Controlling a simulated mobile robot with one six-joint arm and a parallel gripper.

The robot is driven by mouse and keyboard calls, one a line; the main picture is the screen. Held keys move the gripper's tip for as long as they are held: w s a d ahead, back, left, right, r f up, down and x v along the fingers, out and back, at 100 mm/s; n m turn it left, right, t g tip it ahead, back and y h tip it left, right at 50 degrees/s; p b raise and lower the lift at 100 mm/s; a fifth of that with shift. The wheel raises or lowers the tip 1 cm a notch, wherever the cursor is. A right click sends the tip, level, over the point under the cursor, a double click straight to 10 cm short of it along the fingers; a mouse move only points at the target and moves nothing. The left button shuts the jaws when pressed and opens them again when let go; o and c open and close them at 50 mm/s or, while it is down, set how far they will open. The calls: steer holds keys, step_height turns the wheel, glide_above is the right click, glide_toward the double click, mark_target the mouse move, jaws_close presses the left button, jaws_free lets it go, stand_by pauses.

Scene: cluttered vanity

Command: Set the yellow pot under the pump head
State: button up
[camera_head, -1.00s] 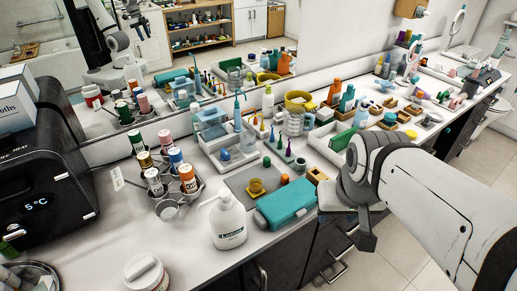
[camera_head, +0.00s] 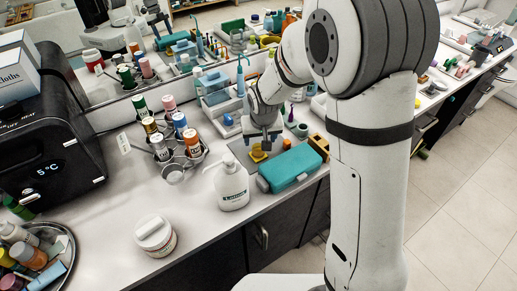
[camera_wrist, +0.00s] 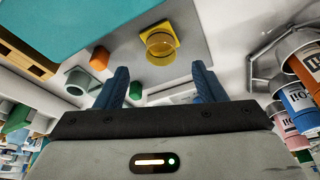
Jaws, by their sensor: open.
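The yellow pot (camera_head: 258,154) sits on the counter behind the lotion bottle and left of the teal case. In the wrist view the yellow pot (camera_wrist: 160,43) is a small round cup on a square yellow piece, on a grey mat. The white lotion bottle (camera_head: 232,188) stands upright near the counter's front edge, its pump head (camera_head: 225,162) on top with the spout to the left. My gripper (camera_head: 262,143) points down just above the pot. In the wrist view my gripper (camera_wrist: 160,76) has its blue fingers spread and empty, with the pot beyond and between them.
The teal case (camera_head: 291,167) lies right of the pot. A rack of bottles (camera_head: 178,150) stands to the left. A white jar (camera_head: 156,237) is at the front. An orange piece (camera_wrist: 99,58) and a green ring (camera_wrist: 77,79) are near the pot.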

mark_target(258, 148)
steer(key=shift+p+x, duration=1.05)
steer(key=shift+x, duration=3)
steer(key=shift+w, duration=0.1)
steer(key=c, duration=1.1)
steer(key=shift+r, duration=0.15)
